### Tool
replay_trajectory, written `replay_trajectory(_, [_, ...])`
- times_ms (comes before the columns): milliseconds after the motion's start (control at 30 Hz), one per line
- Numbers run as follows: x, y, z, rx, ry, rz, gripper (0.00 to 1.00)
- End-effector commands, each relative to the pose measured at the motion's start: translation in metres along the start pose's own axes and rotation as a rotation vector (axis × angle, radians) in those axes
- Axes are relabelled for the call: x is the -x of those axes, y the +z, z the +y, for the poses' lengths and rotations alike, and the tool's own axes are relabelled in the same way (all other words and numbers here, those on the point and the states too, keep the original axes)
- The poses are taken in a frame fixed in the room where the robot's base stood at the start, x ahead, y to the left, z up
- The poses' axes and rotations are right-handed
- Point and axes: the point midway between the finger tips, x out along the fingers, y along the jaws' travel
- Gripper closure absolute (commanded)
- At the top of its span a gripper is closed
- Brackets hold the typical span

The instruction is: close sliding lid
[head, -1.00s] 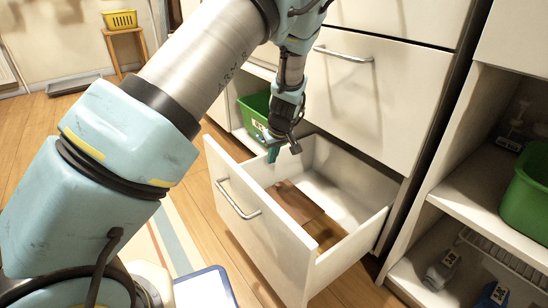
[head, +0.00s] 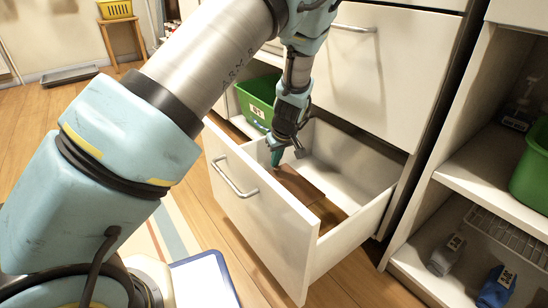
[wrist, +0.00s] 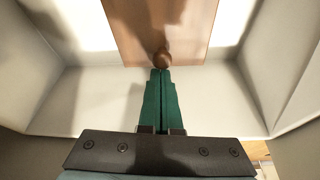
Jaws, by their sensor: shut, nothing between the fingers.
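A brown wooden sliding lid (head: 300,184) lies inside the open white drawer (head: 262,222). In the wrist view the lid (wrist: 190,30) fills the top middle, and a round brown knob (wrist: 163,57) sits near its lower edge. My gripper (head: 276,158) points down into the drawer, just behind its front panel. In the wrist view its green fingers (wrist: 160,72) are together and empty, with the tips right at the knob. I cannot tell whether they touch it. The drawer's front wall hides part of the lid in the head view.
A green bin (head: 258,100) stands on a shelf behind my gripper. A closed drawer front (head: 375,70) rises above the open one. Open shelves on the right hold another green bin (head: 530,170), a grey item (head: 446,255) and a blue item (head: 495,288).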

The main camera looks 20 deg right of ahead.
Motion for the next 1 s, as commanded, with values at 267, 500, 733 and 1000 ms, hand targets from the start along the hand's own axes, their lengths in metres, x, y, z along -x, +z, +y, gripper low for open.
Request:
replay_trajectory(267, [0.028, 0.054, 0.009, -0.009, -0.002, -0.002, 1.0])
replay_trajectory(500, [0.04, 0.095, 0.015, -0.005, -0.002, -0.001, 1.0])
replay_trajectory(733, [0.039, 0.104, 0.017, -0.002, 0.0, 0.0, 1.0])
replay_trajectory(1000, [0.039, 0.104, 0.017, -0.002, -0.001, -0.001, 1.0])
